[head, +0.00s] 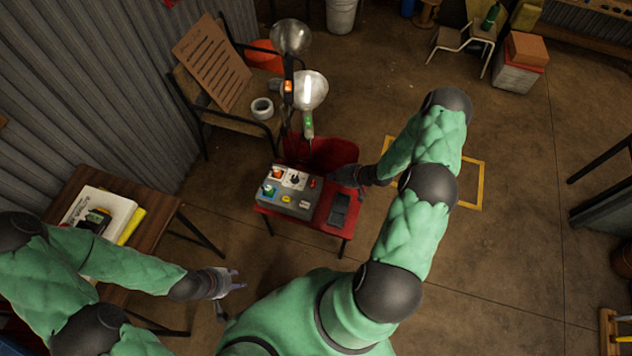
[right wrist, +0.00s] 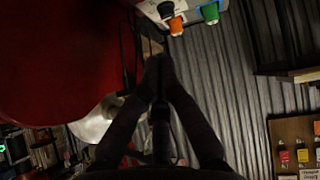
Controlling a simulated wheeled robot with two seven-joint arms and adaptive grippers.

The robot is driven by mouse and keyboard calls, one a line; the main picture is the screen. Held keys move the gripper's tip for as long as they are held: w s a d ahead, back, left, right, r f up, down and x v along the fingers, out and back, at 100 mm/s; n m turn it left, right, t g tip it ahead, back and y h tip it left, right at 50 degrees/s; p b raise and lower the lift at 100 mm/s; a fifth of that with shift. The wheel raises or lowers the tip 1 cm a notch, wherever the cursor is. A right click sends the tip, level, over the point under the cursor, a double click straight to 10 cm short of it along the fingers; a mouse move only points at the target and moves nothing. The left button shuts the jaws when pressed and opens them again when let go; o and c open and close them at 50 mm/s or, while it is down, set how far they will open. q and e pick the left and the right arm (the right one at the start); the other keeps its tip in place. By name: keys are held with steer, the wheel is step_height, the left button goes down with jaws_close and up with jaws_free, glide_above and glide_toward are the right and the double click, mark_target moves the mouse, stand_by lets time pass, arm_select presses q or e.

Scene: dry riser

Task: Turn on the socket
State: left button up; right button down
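A grey control box (head: 289,192) sits on a small red table (head: 318,214) in the head view. Its top carries several coloured knobs and switches, among them an orange one, a green one, a black one and a red one. I cannot tell which part is the socket. My right gripper (head: 345,176) is just right of the box, apparently apart from it. In the right wrist view its dark fingers (right wrist: 158,72) meet at the tips with nothing visible between them. The box (right wrist: 152,8) shows at the top edge there. My left gripper (head: 235,283) is open and empty, low and left of the red table.
A dark flat device (head: 340,209) lies on the red table's right side. A wooden table (head: 72,190) with papers is at left. The floor to the right is mostly clear.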

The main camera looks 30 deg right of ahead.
steer(key=b, duration=0.3)
glide_above(313, 183)
steer(key=s, duration=0.2)
steer(key=f, duration=0.7)
steer(key=shift+w+f, duration=0.15)
steer(key=shift+w, duration=0.05)
steer(key=shift+w+d+f+b, duration=0.1)
steer(key=shift+d+f+b, duration=0.1)
steer(key=shift+f+b, duration=0.7)
steer(key=shift+w+d+f, duration=0.1)
steer(key=shift+d+f, duration=0.05)
steer(key=shift+f, duration=0.75)
